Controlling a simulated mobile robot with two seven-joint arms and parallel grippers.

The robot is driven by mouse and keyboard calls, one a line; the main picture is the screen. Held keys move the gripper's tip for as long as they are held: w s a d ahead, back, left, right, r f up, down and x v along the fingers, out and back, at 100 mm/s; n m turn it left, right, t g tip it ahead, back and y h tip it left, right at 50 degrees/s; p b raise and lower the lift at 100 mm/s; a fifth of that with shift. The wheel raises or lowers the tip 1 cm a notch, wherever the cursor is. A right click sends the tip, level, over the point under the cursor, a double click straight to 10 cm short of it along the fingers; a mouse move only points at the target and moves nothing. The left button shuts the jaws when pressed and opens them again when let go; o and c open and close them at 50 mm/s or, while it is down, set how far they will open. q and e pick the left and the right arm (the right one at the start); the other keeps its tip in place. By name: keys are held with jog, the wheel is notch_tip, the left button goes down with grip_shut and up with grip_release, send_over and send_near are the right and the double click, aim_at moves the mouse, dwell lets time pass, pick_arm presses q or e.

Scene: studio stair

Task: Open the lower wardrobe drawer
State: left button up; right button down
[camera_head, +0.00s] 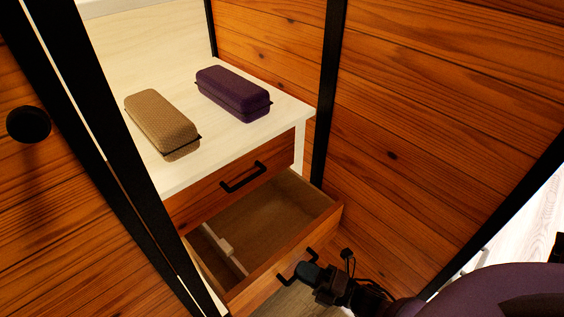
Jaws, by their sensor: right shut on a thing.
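The lower wardrobe drawer (263,267) is pulled out, and its inside shows, with a light strip lying along its left part. Its black handle (284,277) is on the front panel, partly covered by my right gripper (308,272). My right gripper is at the handle and shut on it; its arm comes in from the bottom right. The upper drawer (201,201) above it is closed, with its own black handle (243,177). My left gripper is not in view.
A tan case (161,121) and a purple case (233,91) lie on the white shelf (192,168) above the drawers. A wooden door with a round black knob (28,124) stands at left. A wooden panel (430,130) with black frame bars bounds the right side.

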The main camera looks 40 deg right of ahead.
jog(key=s, duration=0.9)
jog(key=shift+s+d, duration=0.2)
jog(key=shift+s, duration=0.05)
jog(key=c, duration=1.2)
grip_release()
jog(key=p+v, duration=0.1)
jog(key=v, duration=0.9)
jog(key=shift+s+d, duration=0.2)
jog(key=shift+s, duration=0.15)
